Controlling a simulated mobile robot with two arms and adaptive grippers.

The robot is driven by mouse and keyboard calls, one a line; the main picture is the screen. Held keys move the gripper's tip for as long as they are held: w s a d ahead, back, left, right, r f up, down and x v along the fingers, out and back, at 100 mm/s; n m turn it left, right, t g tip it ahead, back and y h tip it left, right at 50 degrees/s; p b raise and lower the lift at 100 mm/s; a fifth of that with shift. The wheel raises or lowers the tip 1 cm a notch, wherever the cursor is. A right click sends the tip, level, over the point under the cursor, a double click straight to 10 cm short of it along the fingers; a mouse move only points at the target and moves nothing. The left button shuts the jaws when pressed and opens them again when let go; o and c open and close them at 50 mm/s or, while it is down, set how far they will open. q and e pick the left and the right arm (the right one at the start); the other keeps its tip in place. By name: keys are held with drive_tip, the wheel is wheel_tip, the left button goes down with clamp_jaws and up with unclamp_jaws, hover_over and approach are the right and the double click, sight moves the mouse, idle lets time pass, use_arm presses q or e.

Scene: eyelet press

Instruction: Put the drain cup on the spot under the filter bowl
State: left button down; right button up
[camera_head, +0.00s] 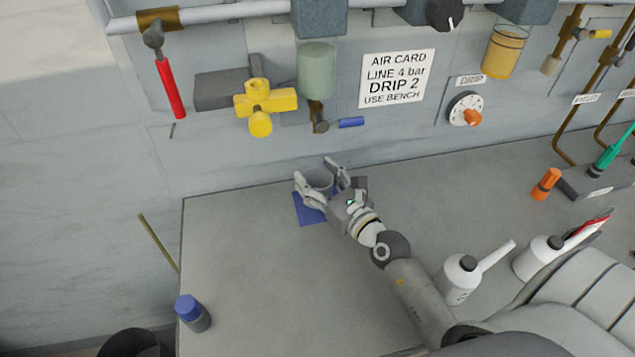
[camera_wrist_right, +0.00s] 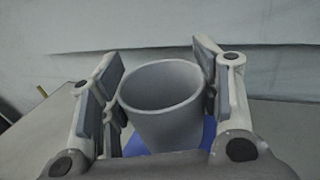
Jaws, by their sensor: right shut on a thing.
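The drain cup (camera_head: 319,181) is a plain grey open cup, upright and empty as far as its rim shows. My right gripper (camera_head: 322,180) is shut on it, with one finger on each side; the cup (camera_wrist_right: 162,105) also fills the middle of the right wrist view. The blue square spot (camera_head: 309,211) lies on the bench beneath and just in front of the cup. I cannot tell whether the cup touches it. The filter bowl (camera_head: 316,70), a pale green cylinder, hangs on the wall above, with a small drain valve (camera_head: 318,120) under it. My left gripper is not in view.
A yellow valve (camera_head: 262,102) and a red-handled hammer (camera_head: 170,82) are on the wall to the left. A blue-capped jar (camera_head: 192,312) stands at the bench's left edge. White bottles (camera_head: 461,278) stand at the right.

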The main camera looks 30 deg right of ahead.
drive_tip(key=shift+f, duration=0.5)
drive_tip(key=shift+f, duration=0.2)
drive_tip(key=o, duration=1)
drive_tip(key=shift+r, duration=0.2)
drive_tip(key=s+b, duration=0.1)
drive_tip(key=s, duration=0.2)
drive_tip(key=s+d+b, duration=0.1)
drive_tip(key=s, duration=0.3)
drive_tip(key=s+b, duration=0.1)
drive_tip(key=s, duration=0.2)
drive_tip(key=shift+s+d+f, duration=0.15)
drive_tip(key=shift+s+d, duration=0.1)
drive_tip(key=shift+s+d+b, duration=0.1)
drive_tip(key=shift+s+b, duration=0.3)
drive_tip(key=shift+s, duration=0.35)
